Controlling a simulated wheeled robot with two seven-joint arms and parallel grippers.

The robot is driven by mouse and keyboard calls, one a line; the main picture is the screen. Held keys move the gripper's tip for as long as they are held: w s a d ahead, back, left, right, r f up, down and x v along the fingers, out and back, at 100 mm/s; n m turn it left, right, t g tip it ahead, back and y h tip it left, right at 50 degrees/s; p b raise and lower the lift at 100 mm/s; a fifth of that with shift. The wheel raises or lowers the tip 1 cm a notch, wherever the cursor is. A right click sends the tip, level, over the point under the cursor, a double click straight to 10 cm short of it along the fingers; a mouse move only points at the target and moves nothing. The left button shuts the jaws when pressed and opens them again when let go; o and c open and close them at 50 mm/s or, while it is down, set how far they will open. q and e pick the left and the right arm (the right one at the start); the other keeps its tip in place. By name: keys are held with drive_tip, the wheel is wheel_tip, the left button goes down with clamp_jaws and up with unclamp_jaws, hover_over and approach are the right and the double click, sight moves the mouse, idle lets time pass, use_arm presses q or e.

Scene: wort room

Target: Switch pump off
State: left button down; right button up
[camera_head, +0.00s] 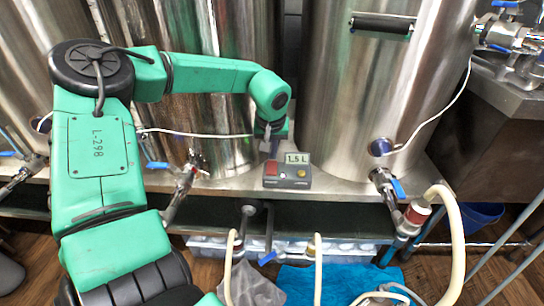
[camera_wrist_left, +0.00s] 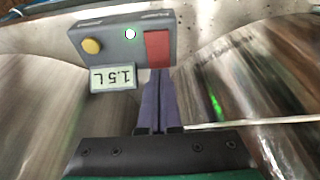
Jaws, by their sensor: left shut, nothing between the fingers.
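The pump's grey control box (camera_head: 287,183) sits on the steel ledge between two tanks. It carries a red switch (camera_head: 272,168), a yellow knob, a small light and a display reading 1.5 L (camera_head: 297,158). My right gripper is not in view.
Large steel tanks (camera_head: 355,100) stand close behind and beside the box. Valves with blue handles (camera_head: 384,183) and pale hoses (camera_head: 455,240) are at the ledge's front. A thin white cable (camera_head: 205,134) runs behind my left gripper. A blue cloth (camera_head: 340,285) lies below.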

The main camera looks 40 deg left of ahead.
sight(272, 164)
use_arm(q)
drive_tip(key=shift+f+b, duration=0.65)
drive_tip(key=shift+f, duration=0.25)
wheel_tip(272, 164, up, 6)
drive_tip(key=p, duration=0.5)
drive_tip(key=shift+r, duration=0.2)
drive_tip(key=shift+f, duration=0.1)
drive_tip(key=shift+f, duration=0.1)
